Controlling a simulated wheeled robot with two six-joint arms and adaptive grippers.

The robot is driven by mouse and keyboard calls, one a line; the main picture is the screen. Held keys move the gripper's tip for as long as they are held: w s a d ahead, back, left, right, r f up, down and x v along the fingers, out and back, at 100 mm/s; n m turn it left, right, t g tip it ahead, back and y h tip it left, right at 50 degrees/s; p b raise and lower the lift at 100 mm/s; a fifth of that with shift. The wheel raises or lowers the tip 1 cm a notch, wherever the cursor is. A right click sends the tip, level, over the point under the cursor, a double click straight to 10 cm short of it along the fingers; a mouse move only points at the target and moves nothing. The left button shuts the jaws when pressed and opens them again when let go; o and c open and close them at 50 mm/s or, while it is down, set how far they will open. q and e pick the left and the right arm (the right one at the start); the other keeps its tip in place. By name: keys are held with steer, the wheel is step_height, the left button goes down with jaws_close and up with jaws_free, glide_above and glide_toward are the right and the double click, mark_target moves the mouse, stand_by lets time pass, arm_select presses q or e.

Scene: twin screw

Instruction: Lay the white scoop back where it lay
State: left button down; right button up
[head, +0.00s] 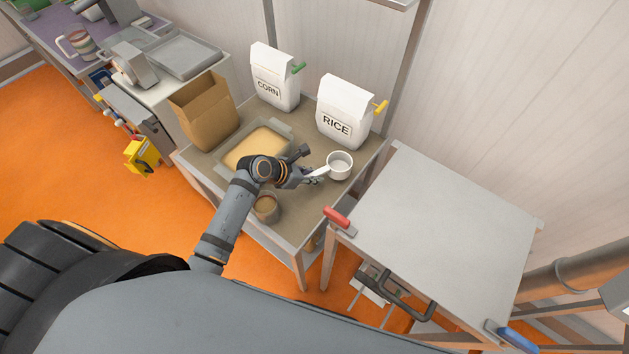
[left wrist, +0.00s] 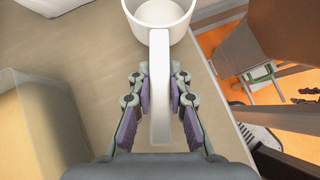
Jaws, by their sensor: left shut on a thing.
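The white scoop (head: 340,165) has a round cup and a straight handle. My left gripper (head: 312,175) is shut on its handle, over the right part of the grey-brown table (head: 352,192). In the left wrist view, the scoop (left wrist: 159,85) has its handle between the two purple-padded fingers (left wrist: 160,95), with the cup beyond them at the top. The cup looks upright and empty. I cannot tell whether the scoop touches the table.
A tray of yellow grain (head: 289,130) lies left of the scoop. The RICE bag (head: 345,108) and CORN bag (head: 272,78) stand behind. A bare grey table (head: 440,220) stands right.

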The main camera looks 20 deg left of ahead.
arm_select(q)
step_height(320, 180, down, 3)
steer(key=shift+s+r, duration=0.1)
steer(key=shift+f, duration=0.3)
arm_select(e)
steer(key=shift+s+a+f, duration=0.15)
steer(key=shift+s+a, duration=0.25)
steer(key=shift+s, duration=0.25)
arm_select(q)
steer(key=shift+f, duration=0.15)
arm_select(e)
steer(key=shift+d, duration=0.1)
arm_select(q)
steer(key=c, duration=1.3)
jaws_free()
arm_select(e)
steer(key=shift+d, duration=0.25)
